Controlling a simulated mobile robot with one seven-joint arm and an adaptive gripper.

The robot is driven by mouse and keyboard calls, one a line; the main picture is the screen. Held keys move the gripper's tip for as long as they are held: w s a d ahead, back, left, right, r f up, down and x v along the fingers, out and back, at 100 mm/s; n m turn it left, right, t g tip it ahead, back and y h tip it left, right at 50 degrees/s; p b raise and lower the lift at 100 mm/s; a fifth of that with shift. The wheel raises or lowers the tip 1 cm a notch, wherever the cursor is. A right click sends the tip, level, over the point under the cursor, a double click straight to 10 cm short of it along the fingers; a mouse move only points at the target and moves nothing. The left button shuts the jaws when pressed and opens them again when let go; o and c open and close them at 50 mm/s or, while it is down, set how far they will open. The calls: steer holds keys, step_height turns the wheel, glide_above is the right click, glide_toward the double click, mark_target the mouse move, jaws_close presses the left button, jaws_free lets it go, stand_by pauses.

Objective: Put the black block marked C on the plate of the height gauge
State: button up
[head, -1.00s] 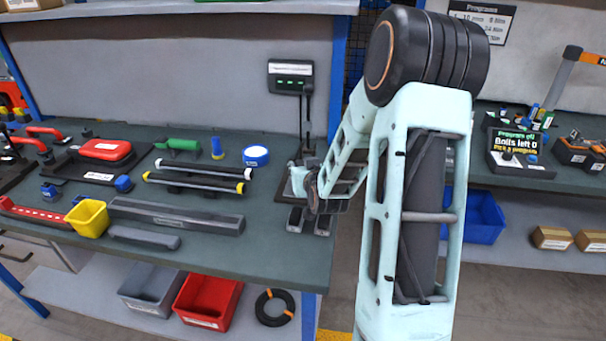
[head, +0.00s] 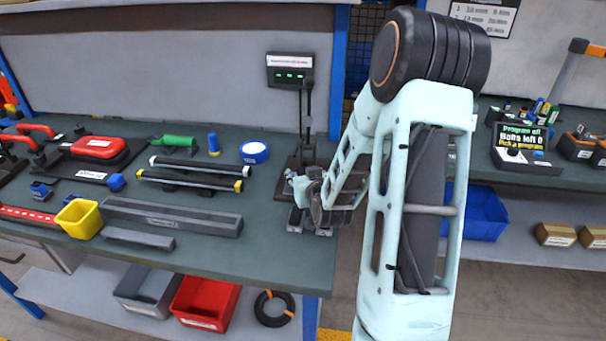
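A dark upright stand (head: 308,155), which looks like the height gauge, is at the right end of the left bench. Its plate is hidden behind my wrist. My gripper (head: 301,188) is at the front of this stand, low over the bench, partly covered by my own arm; its fingers are too small and hidden to tell open from shut. Small dark and grey pieces (head: 296,219) lie on the bench just below my wrist. I cannot make out a black block marked C or any letter.
Blue tape (head: 254,152), dark bars (head: 190,183), a long grey bar (head: 172,216) and a yellow bin (head: 83,218) lie left of my gripper. A display box (head: 290,69) hangs behind, with a cable. The bench's right edge is close to my wrist.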

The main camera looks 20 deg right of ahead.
steer(key=shift+r+p, duration=0.25)
steer(key=shift+p, duration=0.05)
steer(key=v, duration=0.6)
steer(key=shift+s+r+p, duration=0.1)
steer(key=shift+r+p, duration=0.15)
steer(key=shift+p, duration=0.1)
steer(key=shift+s+p, duration=0.1)
steer(key=shift+p, duration=1)
steer(key=p+v, duration=0.1)
steer(key=p, duration=0.3)
steer(key=shift+s+a+r, duration=0.1)
steer(key=shift+s+r, duration=0.05)
steer(key=shift+s, duration=0.05)
steer(key=shift+p+v, duration=1.9)
steer(key=shift+p, duration=2.15)
steer(key=shift+s, duration=0.1)
